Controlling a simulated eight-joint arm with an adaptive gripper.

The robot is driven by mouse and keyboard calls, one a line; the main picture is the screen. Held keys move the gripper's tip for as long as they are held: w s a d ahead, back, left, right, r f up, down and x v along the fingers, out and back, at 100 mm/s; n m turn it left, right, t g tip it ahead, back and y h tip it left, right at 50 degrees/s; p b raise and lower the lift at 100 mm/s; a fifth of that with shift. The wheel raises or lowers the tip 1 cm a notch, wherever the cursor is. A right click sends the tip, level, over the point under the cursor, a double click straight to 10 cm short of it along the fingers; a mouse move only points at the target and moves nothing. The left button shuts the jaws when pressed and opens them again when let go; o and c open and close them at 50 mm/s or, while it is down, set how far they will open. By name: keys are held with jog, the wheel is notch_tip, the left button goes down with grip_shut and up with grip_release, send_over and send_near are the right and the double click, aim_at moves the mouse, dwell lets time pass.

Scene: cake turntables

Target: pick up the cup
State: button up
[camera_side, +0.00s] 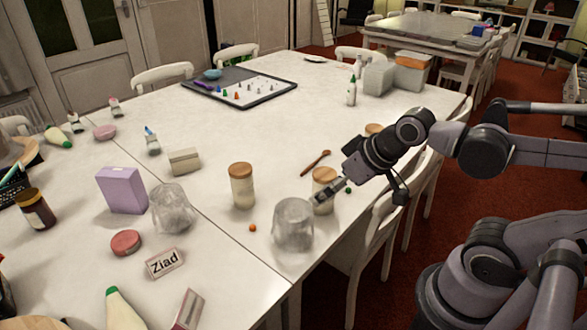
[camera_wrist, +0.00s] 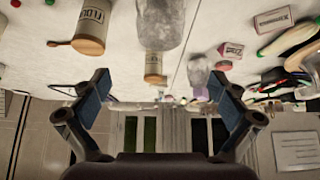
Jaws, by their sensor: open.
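Two clear, greyish cups stand on the white table. The nearer cup (camera_side: 293,226) is near the table's right edge. The other cup (camera_side: 172,208) stands farther left, beside a purple box. In the wrist view the nearer cup (camera_wrist: 163,20) is at the top middle, and the other cup (camera_wrist: 198,72) is farther off, right of centre. My gripper (camera_side: 322,193) is just above and right of the nearer cup, in front of a wooden-lidded jar. In the wrist view my gripper (camera_wrist: 158,88) has its fingers wide apart, with nothing held between them.
A wooden-lidded flour jar (camera_wrist: 92,28) is close beside the nearer cup. A second lidded jar (camera_side: 242,188) stands behind it. A wooden spoon (camera_side: 316,162), an orange ball (camera_side: 253,228) and a "Ziad" name card (camera_side: 165,263) lie around. Chairs line the right edge.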

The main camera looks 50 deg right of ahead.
dwell(0.3)
jog(key=m+g+h, duration=0.4)
jog(key=m+g, duration=0.2)
jog(key=m, duration=0.8)
send_over(293, 224)
jog(key=w, duration=0.2)
jog(key=f, duration=0.7)
jog(key=shift+s+a+f, duration=0.1)
jog(key=shift+s+f, duration=0.1)
jog(key=shift+f, duration=0.1)
jog(key=shift+w+a+f+m, duration=0.1)
jog(key=shift+w+f+m, duration=0.1)
jog(key=shift+f+m, duration=0.4)
jog(key=shift+x, duration=5.25)
jog(key=shift+s, duration=0.2)
jog(key=c, duration=1.4)
